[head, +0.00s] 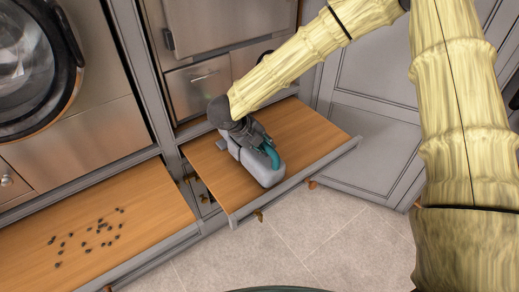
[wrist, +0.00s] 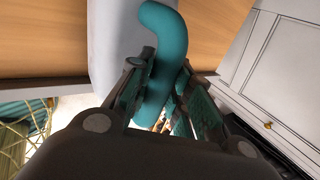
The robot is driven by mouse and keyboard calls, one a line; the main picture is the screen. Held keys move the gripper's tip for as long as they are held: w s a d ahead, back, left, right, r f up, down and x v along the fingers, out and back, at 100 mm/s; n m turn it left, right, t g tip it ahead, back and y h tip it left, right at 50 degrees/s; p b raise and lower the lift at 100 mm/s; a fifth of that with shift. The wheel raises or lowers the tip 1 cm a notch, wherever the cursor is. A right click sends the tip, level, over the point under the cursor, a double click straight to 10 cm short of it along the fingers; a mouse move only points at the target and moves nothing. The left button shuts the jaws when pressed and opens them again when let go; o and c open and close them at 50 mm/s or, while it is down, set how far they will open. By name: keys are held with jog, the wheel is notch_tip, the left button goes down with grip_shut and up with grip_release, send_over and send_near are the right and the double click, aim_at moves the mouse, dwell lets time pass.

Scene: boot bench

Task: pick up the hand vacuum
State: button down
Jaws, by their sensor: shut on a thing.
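The hand vacuum (head: 262,167) is a grey body with a teal curved handle, lying on a wooden pull-out shelf (head: 312,128). In the wrist view the teal handle (wrist: 163,45) runs down between the fingers of my gripper (wrist: 160,100). My gripper (head: 253,138) is shut on this handle, reaching down from above. The vacuum's grey body (wrist: 112,45) shows behind the handle in the wrist view. Part of the vacuum is hidden under my gripper in the head view. I cannot tell whether the vacuum touches the shelf or is slightly above it.
A second wooden surface (head: 150,205) at left carries several small dark pieces (head: 88,238). A front-loading machine (head: 30,65) stands behind it. Grey cabinet doors (head: 375,140) are at right. The tiled floor (head: 300,235) in front looks clear.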

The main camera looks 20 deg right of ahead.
jog(key=shift+r+b, duration=0.35)
jog(key=shift+r, duration=1.4)
jog(key=s+a+b, duration=0.1)
jog(key=s+a, duration=0.1)
jog(key=s, duration=0.5)
jog(key=s+a+r+b, duration=0.1)
jog(key=s+a, duration=0.2)
jog(key=s, duration=0.5)
jog(key=shift+r+b, duration=0.25)
jog(key=shift+b, duration=0.05)
jog(key=shift+a, duration=0.1)
jog(key=shift+s, duration=0.1)
